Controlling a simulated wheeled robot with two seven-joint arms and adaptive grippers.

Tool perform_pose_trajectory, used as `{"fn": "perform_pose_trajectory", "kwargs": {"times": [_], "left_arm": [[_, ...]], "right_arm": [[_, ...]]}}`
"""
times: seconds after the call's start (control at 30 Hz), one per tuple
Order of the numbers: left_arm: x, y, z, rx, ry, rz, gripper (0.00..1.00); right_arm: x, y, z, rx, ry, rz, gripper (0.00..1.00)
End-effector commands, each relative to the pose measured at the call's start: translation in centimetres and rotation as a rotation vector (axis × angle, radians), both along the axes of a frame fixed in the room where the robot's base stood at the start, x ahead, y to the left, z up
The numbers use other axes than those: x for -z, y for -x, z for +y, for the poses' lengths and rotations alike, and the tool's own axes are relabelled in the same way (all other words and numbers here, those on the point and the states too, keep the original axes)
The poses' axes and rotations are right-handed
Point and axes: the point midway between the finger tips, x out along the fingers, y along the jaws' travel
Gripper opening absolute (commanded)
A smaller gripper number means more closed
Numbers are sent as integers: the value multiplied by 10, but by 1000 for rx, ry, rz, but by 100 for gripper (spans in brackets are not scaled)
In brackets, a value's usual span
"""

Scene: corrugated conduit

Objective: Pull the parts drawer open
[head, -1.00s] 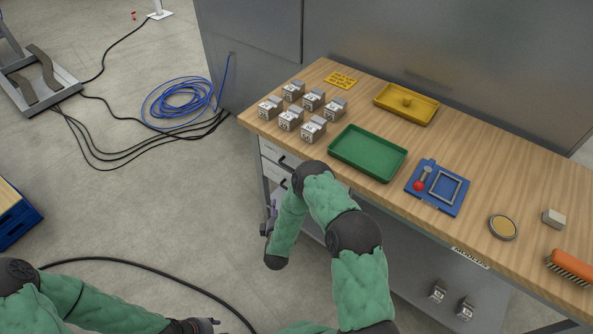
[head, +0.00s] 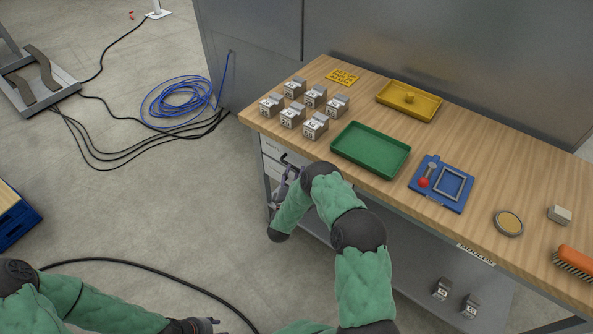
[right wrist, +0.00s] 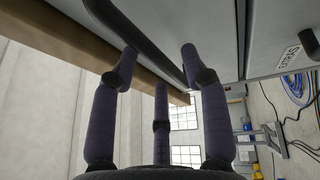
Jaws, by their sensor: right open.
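The upper drawer (head: 271,150), with a pale front and dark bar handle, sits under the bench's left end and looks shut. Its handle (right wrist: 138,38) runs slantwise across the right wrist view, in front of my fingertips. My right gripper (head: 286,181) is open and empty, close to this handle; fingers (right wrist: 160,70) show on both sides of the bar's line. I cannot tell whether they touch it. A lower drawer front with a label (right wrist: 288,56) and another handle (right wrist: 311,44) is at the right of that view. My left gripper (head: 205,325) is at the bottom edge, its jaws unclear.
The wooden bench top (head: 480,180) overhangs the drawers. It carries several metal blocks, a green tray (head: 370,150), a yellow tray (head: 408,100), a blue fixture (head: 441,184) and an orange brush (head: 575,262). Open floor lies left of the bench, with blue cable (head: 180,100) farther back.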

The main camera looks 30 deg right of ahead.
Motion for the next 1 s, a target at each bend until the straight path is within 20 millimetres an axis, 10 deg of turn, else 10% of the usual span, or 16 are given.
{"fn": "perform_pose_trajectory", "kwargs": {"times": [0.53,0.73,1.0], "left_arm": [[6,0,0,0,0,0,40],[6,0,0,0,0,0,40],[7,0,0,0,0,0,40]], "right_arm": [[-4,-16,-16,-1,-1,1,46],[-4,-16,-16,-1,-1,2,0],[-3,-18,-16,-1,-1,2,0]]}}
